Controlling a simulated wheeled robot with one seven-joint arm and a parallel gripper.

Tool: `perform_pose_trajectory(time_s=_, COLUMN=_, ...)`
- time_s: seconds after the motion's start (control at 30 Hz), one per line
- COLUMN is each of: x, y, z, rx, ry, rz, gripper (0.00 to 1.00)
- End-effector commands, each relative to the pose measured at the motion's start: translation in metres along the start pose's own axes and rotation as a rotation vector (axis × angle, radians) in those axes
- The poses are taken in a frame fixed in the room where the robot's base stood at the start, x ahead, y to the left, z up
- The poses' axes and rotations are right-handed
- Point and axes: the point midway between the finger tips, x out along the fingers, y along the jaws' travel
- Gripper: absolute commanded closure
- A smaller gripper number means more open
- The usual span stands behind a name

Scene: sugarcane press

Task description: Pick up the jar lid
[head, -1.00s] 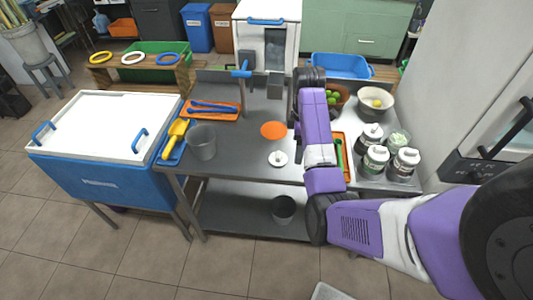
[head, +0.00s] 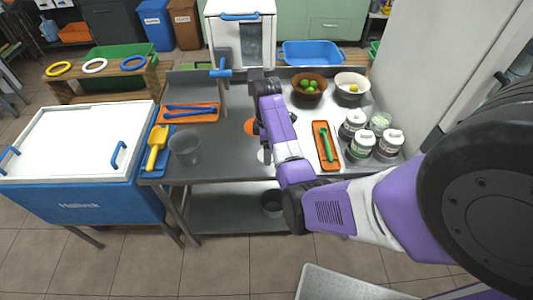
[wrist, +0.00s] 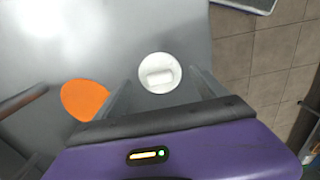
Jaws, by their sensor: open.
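The jar lid is a round white disc with a raised grip, lying on the steel table. It shows whole in the wrist view (wrist: 160,73), and only its left part shows in the head view (head: 262,155), beside my arm. My gripper (wrist: 162,82) is open, with its two fingers apart on either side of the lid in the wrist picture. The lid is not held. The height of the fingers above it cannot be told. In the head view my arm hides the gripper.
An orange disc (head: 250,127) lies near the lid. To the right are an orange tray with a green tool (head: 325,144), several jars (head: 362,146), a brown bowl (head: 308,88) and a pale bowl (head: 351,87). A clear bucket (head: 185,148) stands left. The table's front edge is close.

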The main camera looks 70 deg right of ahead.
Motion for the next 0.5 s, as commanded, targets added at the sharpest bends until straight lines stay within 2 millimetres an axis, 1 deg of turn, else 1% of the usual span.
perform_pose_trajectory(time_s=0.1, x=0.0080, y=-0.0004, z=0.0000, rx=0.000, ry=0.000, rz=0.000, gripper=0.18)
perform_pose_trajectory(time_s=0.33, x=0.0092, y=-0.0003, z=0.0001, rx=0.001, ry=0.000, rz=0.000, gripper=0.18)
perform_pose_trajectory(time_s=0.47, x=0.0091, y=-0.0004, z=0.0001, rx=0.001, ry=0.000, rz=0.000, gripper=0.43)
perform_pose_trajectory(time_s=0.5, x=0.0091, y=-0.0004, z=0.0001, rx=0.001, ry=0.000, rz=0.000, gripper=0.51)
